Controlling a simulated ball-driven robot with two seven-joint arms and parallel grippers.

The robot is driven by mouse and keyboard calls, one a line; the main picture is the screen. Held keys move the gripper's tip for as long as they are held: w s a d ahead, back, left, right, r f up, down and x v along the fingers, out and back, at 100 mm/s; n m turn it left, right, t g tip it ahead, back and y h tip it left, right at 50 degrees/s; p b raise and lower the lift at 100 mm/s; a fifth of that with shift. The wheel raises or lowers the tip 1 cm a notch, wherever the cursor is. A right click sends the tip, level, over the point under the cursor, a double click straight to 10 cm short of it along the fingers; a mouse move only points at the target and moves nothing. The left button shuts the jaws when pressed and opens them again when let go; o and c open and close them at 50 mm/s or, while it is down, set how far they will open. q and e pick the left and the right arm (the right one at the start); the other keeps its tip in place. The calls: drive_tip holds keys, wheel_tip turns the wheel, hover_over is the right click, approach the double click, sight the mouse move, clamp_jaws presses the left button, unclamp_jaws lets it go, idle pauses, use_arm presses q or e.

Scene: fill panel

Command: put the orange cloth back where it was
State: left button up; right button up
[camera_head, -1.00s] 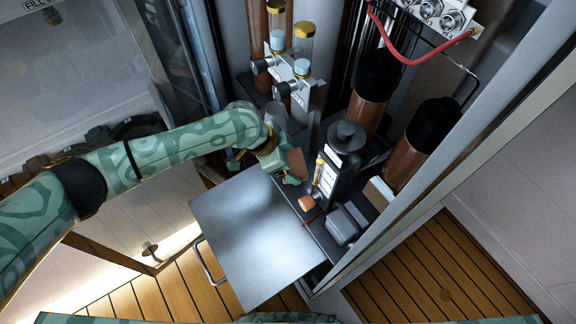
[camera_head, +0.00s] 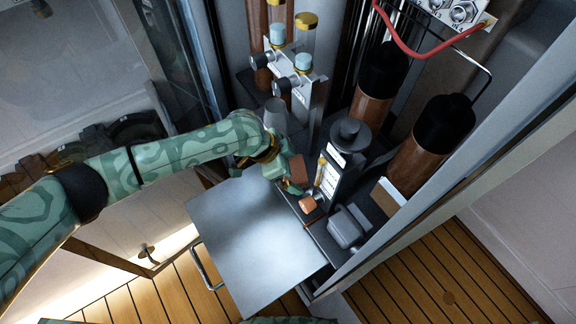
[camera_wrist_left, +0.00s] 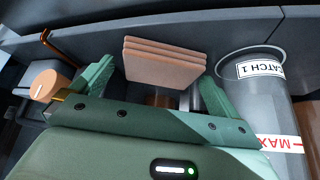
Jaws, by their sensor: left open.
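The orange cloth (camera_wrist_left: 163,62) shows in the left wrist view as a folded, layered, dull orange-brown pad against a dark grey wall. It also shows in the head view (camera_head: 299,167), partly covered by my gripper. My left gripper (camera_head: 291,184) is open; its two green fingers stand on either side of the cloth in the left wrist view (camera_wrist_left: 155,74). Gaps show between the cloth and the fingers there. I cannot tell whether anything touches it lower down; its lower edge is close to the gripper body.
A grey cup marked CATCH 1 (camera_wrist_left: 252,85) stands close to the right finger in the wrist view. An orange knob (camera_head: 308,205) and a black bottle-like unit (camera_head: 344,165) are near the gripper. A bare metal tray (camera_head: 250,240) lies in front; brown cylinders (camera_head: 420,150) stand at right.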

use_arm(q)
drive_tip(key=p+v, duration=0.5)
drive_tip(key=v, duration=0.7)
use_arm(e)
drive_tip(key=shift+t, duration=0.3)
drive_tip(key=r, duration=0.1)
drive_tip(key=w+r, duration=0.1)
drive_tip(key=r, duration=0.2)
drive_tip(key=shift+w+a+r, duration=0.35)
drive_tip(key=shift+w+a, duration=0.05)
drive_tip(key=shift+d, duration=0.2)
use_arm(q)
drive_tip(key=shift+a, duration=0.1)
